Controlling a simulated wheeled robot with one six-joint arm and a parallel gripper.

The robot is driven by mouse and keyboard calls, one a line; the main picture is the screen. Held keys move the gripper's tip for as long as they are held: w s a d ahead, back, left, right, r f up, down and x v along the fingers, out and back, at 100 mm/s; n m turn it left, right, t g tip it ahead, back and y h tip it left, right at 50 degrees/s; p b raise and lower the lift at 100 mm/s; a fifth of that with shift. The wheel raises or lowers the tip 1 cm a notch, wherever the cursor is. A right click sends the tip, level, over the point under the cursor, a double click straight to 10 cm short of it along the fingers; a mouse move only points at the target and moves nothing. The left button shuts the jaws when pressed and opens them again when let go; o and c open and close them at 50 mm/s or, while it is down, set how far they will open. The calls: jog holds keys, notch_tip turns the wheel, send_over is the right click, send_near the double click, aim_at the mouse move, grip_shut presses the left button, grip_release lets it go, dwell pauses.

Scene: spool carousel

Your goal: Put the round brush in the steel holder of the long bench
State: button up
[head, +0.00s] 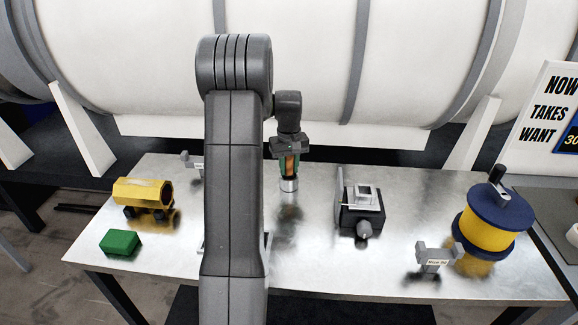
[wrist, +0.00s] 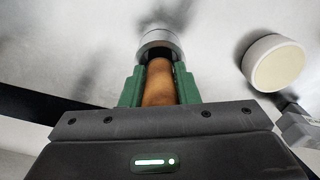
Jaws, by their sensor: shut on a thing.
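My gripper (head: 289,158) is shut on the brown handle of the round brush (wrist: 160,84), over the back middle of the shiny long bench (head: 320,265). Its green fingers lie on both sides of the handle in the wrist view. A short steel cylinder (head: 289,185) is at the handle's lower end, with a dark rim or opening around the handle in the wrist view. I cannot tell whether this cylinder is the steel holder or part of the brush, nor whether it touches the bench. No bristles show clearly. My arm hides part of the bench.
A yellow hexagonal piece (head: 143,191) and green block (head: 121,242) are at left. A dark device (head: 361,210) is right of the gripper. A small grey sign stand (head: 433,257) and yellow-blue spool (head: 487,225) are further right. A cream-faced round object (wrist: 274,62) shows in the wrist view.

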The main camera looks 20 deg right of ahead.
aim_at(289, 158)
jog(key=shift+f, duration=0.25)
jog(key=o, duration=1)
notch_tip(289, 158, up, 12)
jog(key=shift+r+b, duration=0.25)
jog(key=shift+b, duration=0.2)
notch_tip(289, 158, down, 13)
jog(key=shift+r+p, duration=0.1)
jog(key=shift+p, duration=0.25)
jog(key=shift+r, duration=2)
